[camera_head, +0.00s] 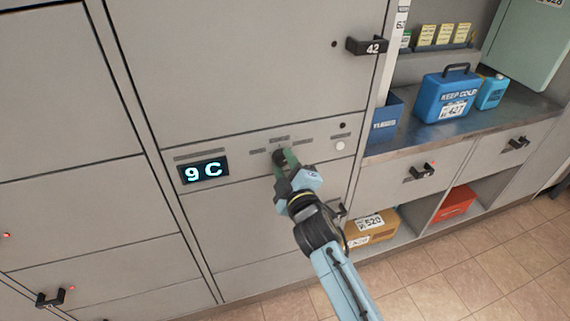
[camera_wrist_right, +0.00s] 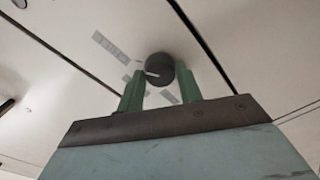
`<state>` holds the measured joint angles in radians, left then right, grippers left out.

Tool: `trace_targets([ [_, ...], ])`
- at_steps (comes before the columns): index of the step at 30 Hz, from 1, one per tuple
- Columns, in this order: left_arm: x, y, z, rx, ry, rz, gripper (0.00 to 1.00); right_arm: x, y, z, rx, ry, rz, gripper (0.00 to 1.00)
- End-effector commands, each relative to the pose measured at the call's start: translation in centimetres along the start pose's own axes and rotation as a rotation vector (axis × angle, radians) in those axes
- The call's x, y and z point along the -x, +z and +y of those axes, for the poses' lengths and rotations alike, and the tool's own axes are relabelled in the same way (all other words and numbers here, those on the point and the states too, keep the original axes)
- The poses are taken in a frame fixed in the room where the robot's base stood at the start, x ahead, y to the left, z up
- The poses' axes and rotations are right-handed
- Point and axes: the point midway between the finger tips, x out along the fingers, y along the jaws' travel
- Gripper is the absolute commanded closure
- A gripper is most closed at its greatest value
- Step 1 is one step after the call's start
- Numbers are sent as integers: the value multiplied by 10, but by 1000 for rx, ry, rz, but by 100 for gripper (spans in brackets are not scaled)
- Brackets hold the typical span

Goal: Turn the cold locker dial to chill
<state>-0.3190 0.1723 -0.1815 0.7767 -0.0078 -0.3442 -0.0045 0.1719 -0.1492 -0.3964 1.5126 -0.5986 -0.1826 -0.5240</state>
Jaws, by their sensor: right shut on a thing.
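The cold locker dial (camera_head: 279,156) is a small dark round knob on the grey locker's control strip. Small label plates sit around it, too small to read. In the right wrist view the dial (camera_wrist_right: 159,68) shows a white pointer mark aimed to the left. A display (camera_head: 204,171) left of the dial reads "9 C". My right gripper (camera_head: 284,160) is at the dial, with its green fingers (camera_wrist_right: 160,85) on either side of it, shut on it. My left gripper is not in view.
A white round button (camera_head: 340,146) sits right of the dial. A counter (camera_head: 400,140) on the right holds a blue cold box (camera_head: 446,97). A cardboard box (camera_head: 372,228) and red box (camera_head: 455,203) sit below.

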Motion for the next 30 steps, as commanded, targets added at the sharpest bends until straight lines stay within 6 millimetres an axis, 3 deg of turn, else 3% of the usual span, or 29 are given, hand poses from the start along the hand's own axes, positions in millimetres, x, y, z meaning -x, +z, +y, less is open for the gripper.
trace_targets([
  [14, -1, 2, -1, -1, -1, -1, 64, 0, 0, -1, -16, -2, 1, 87],
  [15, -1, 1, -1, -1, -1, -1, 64, 0, 0, -1, -16, -2, 1, 62],
  [19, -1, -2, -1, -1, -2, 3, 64, 0, 0, -1, -15, -1, 1, 45],
  [30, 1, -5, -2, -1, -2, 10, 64, 4, 0, 0, -14, 0, 0, 43],
])
